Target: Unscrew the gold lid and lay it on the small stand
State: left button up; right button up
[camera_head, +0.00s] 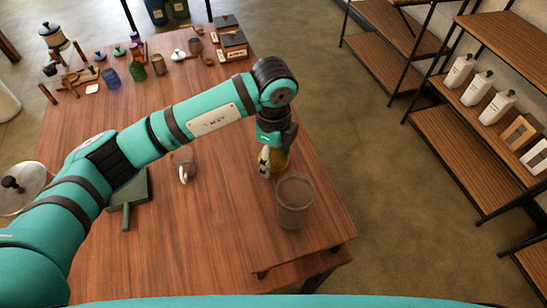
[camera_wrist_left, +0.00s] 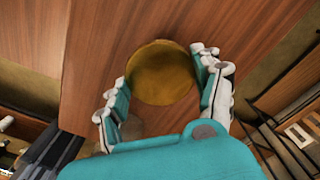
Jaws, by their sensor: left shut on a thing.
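The gold lid (camera_wrist_left: 163,75) shows as a round disc between the fingers of my left gripper (camera_wrist_left: 161,80) in the wrist view. In the head view, my left gripper (camera_head: 272,160) points down and is shut on the gold lid (camera_head: 281,162), which is partly hidden by the fingers. A clear glass jar (camera_head: 294,203) stands just in front of the gripper. What lies directly under the lid is hidden. I cannot clearly pick out the small stand; a dark green-grey flat piece with a handle (camera_head: 127,204) lies left on the table. My right gripper is not in view.
The wooden table (camera_head: 225,240) is bare in its front middle. Several small pots and bottles and a dark box (camera_head: 233,45) sit at the far end. Shelves with white bottles (camera_head: 477,88) stand at right.

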pick_arm(q)
jog(key=shift+f, duration=1.1)
jog(key=o, duration=1.3)
jog(key=shift+f, duration=0.1)
